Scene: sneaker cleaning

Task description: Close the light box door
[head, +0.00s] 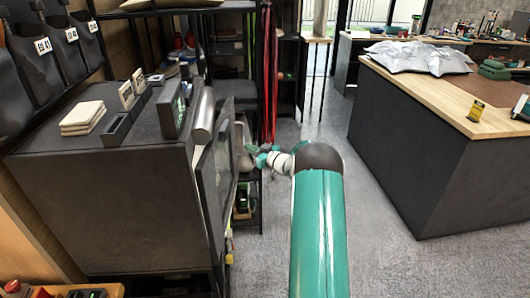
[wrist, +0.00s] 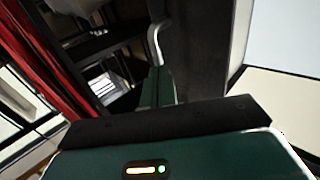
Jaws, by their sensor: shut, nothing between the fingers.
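The light box looks to be the large dark cabinet (head: 100,190) on the left in the head view. A dark-framed door panel (head: 208,185) with a paler pane stands at its right-hand front, seen nearly edge-on. It looks at least partly open, but the angle is hard to judge. My gripper (head: 262,158) is just right of the panel, small and partly hidden behind my teal arm. In the wrist view, my shut, empty gripper (wrist: 156,88) points along a dark panel (wrist: 202,50). A pale curved handle (wrist: 155,42) is close by. I cannot tell whether they touch.
Folded cloths (head: 83,117) and small stands lie on the cabinet top. Red straps (head: 270,85) hang from a dark rack behind my gripper. A wood-topped counter (head: 440,85) stands on the right. Grey floor (head: 375,250) between them is clear.

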